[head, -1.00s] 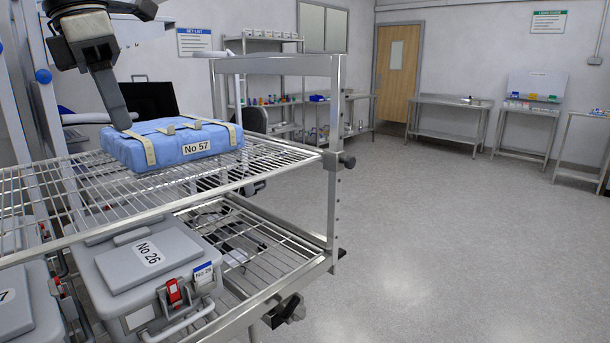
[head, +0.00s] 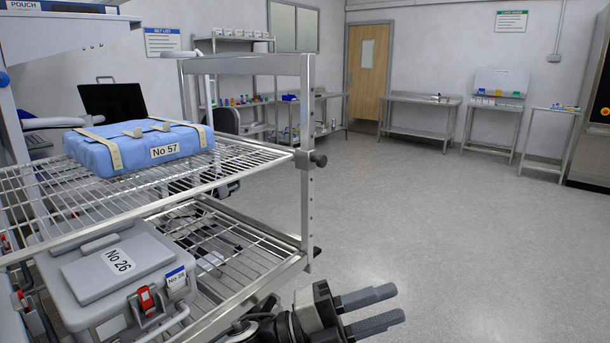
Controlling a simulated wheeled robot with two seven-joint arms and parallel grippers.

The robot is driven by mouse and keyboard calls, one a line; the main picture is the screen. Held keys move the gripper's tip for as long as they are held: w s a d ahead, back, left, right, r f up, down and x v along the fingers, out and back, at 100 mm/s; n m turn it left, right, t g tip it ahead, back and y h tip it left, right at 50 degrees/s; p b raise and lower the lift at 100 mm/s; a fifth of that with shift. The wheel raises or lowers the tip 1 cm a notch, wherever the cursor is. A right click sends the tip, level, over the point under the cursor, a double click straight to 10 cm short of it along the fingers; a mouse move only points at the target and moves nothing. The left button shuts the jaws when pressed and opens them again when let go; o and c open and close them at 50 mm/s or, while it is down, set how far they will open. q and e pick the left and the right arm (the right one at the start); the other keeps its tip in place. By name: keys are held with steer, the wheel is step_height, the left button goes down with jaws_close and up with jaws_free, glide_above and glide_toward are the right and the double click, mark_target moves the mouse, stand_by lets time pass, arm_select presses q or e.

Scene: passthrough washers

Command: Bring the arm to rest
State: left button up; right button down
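A grey case labelled No 26 (head: 118,272) with a red latch stands on the lower shelf. A rack post (head: 306,190) with a black knob stands at the corner. Open floor (head: 430,210) lies to the right; steel tables (head: 420,102) line the back wall.

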arm_select(q)
steer(key=a+f+n+t+y, duration=0.7)
steer(key=f+n, duration=0.2)
steer(key=n, duration=0.3)
steer(key=a+f+n+t+y, duration=0.6)
steer(key=f+n, duration=0.3)
steer(key=n, duration=0.3)
steer(key=s+a+f+n+g+y, duration=0.4)
steer(key=s+a+f+n+y, duration=0.2)
steer(key=s+a+f, duration=0.6)
step_height(320, 180, down, 2)
steer(key=shift+s+a+f+g, duration=0.1)
steer(key=shift+s+a+g, duration=0.3)
steer(key=shift+s, duration=0.7)
